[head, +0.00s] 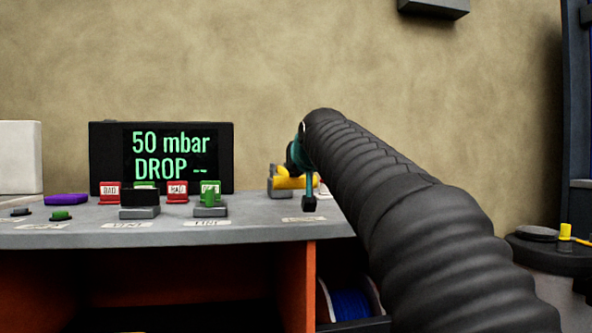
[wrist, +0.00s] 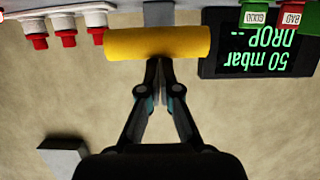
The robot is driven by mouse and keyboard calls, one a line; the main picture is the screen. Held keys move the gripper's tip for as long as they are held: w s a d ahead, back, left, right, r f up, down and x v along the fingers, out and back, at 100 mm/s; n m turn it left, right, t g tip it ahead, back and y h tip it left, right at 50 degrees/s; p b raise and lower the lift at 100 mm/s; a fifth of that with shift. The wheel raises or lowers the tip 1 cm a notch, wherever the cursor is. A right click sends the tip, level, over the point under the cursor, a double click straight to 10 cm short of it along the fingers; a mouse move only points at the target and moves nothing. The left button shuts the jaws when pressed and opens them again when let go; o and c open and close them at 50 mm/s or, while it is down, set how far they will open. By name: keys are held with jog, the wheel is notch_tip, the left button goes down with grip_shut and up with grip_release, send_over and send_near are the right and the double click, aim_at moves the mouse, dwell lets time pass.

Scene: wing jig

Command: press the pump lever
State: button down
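The pump lever shows as a thick yellow bar (wrist: 160,43) across the upper part of the wrist view, on a grey mount (wrist: 158,13). In the head view the yellow lever (head: 287,183) is at the back right of the bench, partly hidden by my gripper. My gripper (wrist: 158,62) has its two fingertips together, with nothing seen between them. The tips are at the lever's edge, near the middle of the bar; I cannot tell whether they touch it. In the head view my gripper (head: 309,200) points down beside the lever, and the arm hides its right side.
A black display (head: 163,157) reads "50 mbar DROP --". Red and green tags (head: 178,190) stand before it on the grey bench (head: 255,229). A purple block (head: 66,200) and a green button (head: 60,215) are on the left. Red-tipped fittings (wrist: 67,38) are beside the lever.

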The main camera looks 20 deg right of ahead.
jog(key=d+p+v, duration=0.1)
jog(key=p+v, duration=0.1)
jog(key=v, duration=0.9)
jog(key=shift+s+a+r, duration=0.2)
jog(key=shift+a+r, duration=0.2)
jog(key=shift+a, duration=0.1)
jog(key=s+a+f+g+p, duration=0.1)
jog(key=s+f+g+p, duration=0.1)
jog(key=s+f, duration=0.6)
jog(key=s+a+f+g+p, duration=0.2)
jog(key=s+f, duration=0.6)
jog(key=f, duration=0.8)
jog(key=s+a+f+n+g+y+p, duration=0.1)
jog(key=s+f+g+p, duration=0.2)
jog(key=s+f, duration=0.6)
notch_tip(320, 180, down, 3)
jog(key=shift+a+f+g, duration=0.1)
jog(key=shift+a+g, duration=0.05)
jog(key=shift+g, duration=0.85)
